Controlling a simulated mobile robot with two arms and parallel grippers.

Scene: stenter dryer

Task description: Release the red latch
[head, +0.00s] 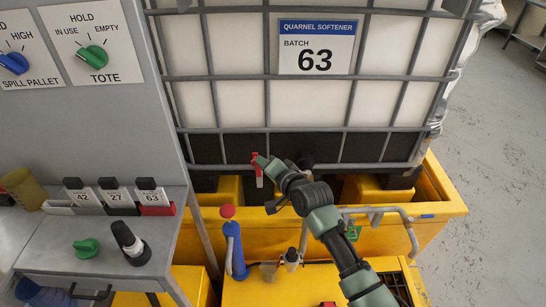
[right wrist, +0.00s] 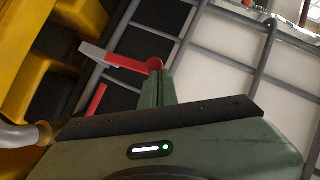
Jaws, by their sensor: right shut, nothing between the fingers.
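The red latch (head: 256,170) is at the lower front of the caged white tote (head: 235,100), beside my right gripper (head: 263,162). In the right wrist view the latch (right wrist: 128,63) is a red lever with a round red end and a pale grey tip. The closed fingers of my right gripper (right wrist: 160,85) are just below the round end, with nothing between them. I cannot tell whether they touch it. A second red strip (right wrist: 95,103) shows to the left of the fingers. My left gripper is not in view.
The tote stands over a yellow spill pallet (head: 440,212). A blue post with a red knob (head: 227,211) stands left of my right arm. A grey pipe (head: 385,210) is to the right. A panel with knobs (head: 90,50) and a grey bench with number cards (head: 115,195) are left.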

